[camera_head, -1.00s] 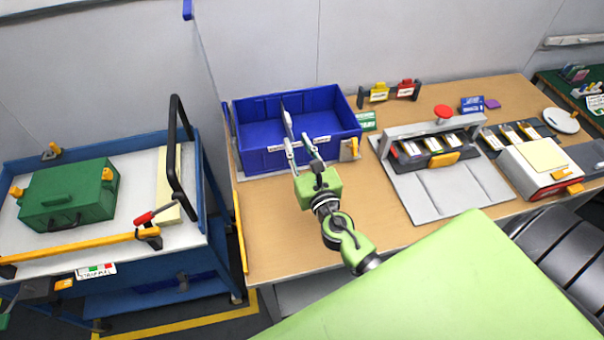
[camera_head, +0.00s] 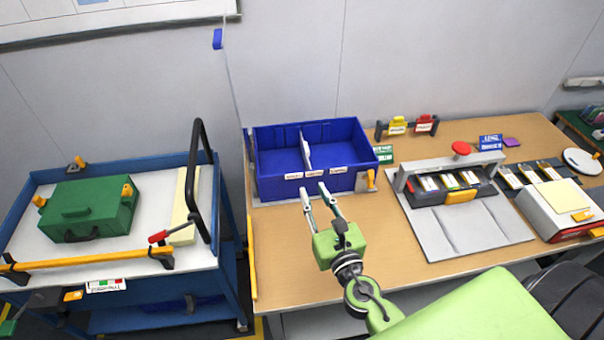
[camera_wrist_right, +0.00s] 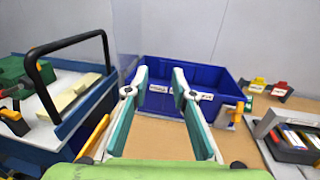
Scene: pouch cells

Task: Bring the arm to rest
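My right gripper (camera_head: 322,190) is over the wooden table in front of the blue bin. Its two fingers point at the bin's front wall. In the right wrist view the gripper (camera_wrist_right: 160,85) has its fingers apart with nothing between them. My left gripper cannot be made out for sure; only a small piece of dark and green hardware shows at the lower left edge of the head view.
The blue bin (camera_head: 270,182) has a divider and stands at the table's (camera_head: 290,275) back left. A grey press fixture (camera_head: 455,225) with pouch cells is right of it. A blue cart (camera_head: 225,285) with a green case (camera_head: 88,208) stands left. Bare table lies around the gripper.

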